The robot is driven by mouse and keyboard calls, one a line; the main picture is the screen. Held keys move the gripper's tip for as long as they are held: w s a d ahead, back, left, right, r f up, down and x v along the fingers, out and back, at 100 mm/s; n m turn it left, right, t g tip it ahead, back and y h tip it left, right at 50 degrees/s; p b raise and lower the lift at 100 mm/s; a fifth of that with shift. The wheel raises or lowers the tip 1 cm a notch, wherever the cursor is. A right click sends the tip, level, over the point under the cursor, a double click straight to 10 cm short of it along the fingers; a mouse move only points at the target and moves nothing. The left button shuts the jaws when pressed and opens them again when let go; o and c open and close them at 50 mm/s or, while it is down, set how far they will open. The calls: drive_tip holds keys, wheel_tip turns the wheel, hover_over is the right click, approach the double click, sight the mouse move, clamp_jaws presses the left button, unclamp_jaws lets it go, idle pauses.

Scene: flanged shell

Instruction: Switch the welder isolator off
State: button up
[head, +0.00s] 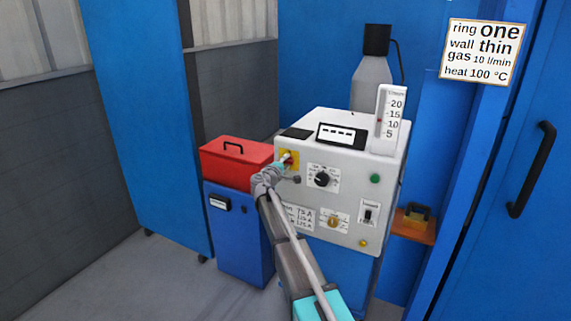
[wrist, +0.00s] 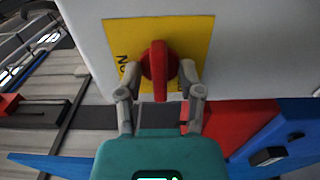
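The welder isolator is a red rotary handle (wrist: 160,72) on a yellow plate (wrist: 190,30). Its plate is on the upper left of the grey welder's front (head: 293,155). In the wrist view the handle's grip points down toward my gripper. My gripper (wrist: 160,78) is open, with one finger on each side of the red handle. A gap shows between each finger and the handle's grip; contact with the round knob cannot be told. In the head view my gripper (head: 285,161) is at the plate and partly hides the handle. Most of the plate's lettering is hidden.
The welder front also has a black dial (head: 322,179), a green button (head: 375,178), a brass-coloured knob (head: 333,222) and a small switch (head: 368,213). A red toolbox (head: 237,162) sits on a blue cabinet (head: 240,240) to the left. A flow gauge (head: 389,118) stands on the welder.

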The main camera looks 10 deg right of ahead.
drive_tip(key=shift+s+a, duration=0.1)
drive_tip(key=shift+a, duration=0.05)
drive_tip(key=v, duration=1.1)
drive_tip(key=shift+s+a, duration=0.2)
drive_tip(key=shift+s, duration=0.1)
drive_tip(key=s+d+f+m+g+y, duration=0.2)
drive_tip(key=s+d+f+m+g, duration=0.65)
drive_tip(key=s, duration=0.65)
drive_tip(key=s+f+m+g+y, duration=0.1)
drive_tip(key=s+f+g+y, duration=0.3)
drive_tip(key=s, duration=0.6)
drive_tip(key=s+f+m+g+y, duration=0.2)
drive_tip(key=s+f+y, duration=0.3)
drive_tip(key=s, duration=0.5)
wheel_tip(320, 180, up, 17)
drive_tip(key=a+p, duration=0.1)
drive_tip(key=p, duration=1.7)
drive_tip(key=shift+s, duration=0.25)
